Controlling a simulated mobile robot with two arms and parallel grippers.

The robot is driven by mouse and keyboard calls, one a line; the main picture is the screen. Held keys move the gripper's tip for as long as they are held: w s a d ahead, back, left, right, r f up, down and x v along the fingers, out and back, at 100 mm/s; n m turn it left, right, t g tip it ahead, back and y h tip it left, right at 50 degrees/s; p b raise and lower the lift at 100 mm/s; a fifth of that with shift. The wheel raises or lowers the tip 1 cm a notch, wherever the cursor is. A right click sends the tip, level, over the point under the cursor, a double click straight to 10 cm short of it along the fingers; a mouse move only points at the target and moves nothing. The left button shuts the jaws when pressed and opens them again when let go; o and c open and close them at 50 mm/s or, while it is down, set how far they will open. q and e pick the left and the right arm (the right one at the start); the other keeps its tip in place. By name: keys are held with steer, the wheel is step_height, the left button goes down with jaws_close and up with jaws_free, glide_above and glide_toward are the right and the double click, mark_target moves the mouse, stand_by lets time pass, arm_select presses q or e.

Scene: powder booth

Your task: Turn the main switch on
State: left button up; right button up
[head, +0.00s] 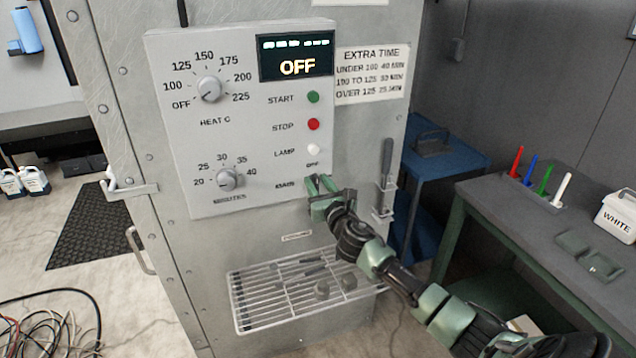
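The grey control panel (241,120) is on the front of a metal cabinet. Its display (297,56) reads OFF. The main switch's row is at the panel's lower right, with the label MAIN (285,185) and a small OFF mark (312,163) above the switch's place. My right gripper (318,183) is at that place, in front of the panel, and hides the switch. I cannot tell whether it touches the switch, how the switch is set, or whether the fingers are open or shut. My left gripper is not in view.
Above the gripper are the lamp button (313,149), red stop button (313,124) and green start button (313,97). Two dials (209,90) are on the left. A wire rack (262,315) juts out below. A dark-handled tool (387,160) hangs close on the right.

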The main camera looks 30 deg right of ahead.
steer(key=shift+f, duration=0.1)
jaws_close()
steer(key=shift+d+m, duration=0.1)
steer(key=shift+m, duration=0.3)
steer(key=m, duration=0.5)
steer(key=d+f+m+b, duration=0.1)
steer(key=m, duration=0.5)
steer(key=m+b, duration=0.1)
steer(key=m, duration=0.5)
steer(key=shift+s+d+f, duration=0.15)
steer(key=shift+f, duration=0.05)
steer(key=shift+m, duration=0.3)
jaws_free()
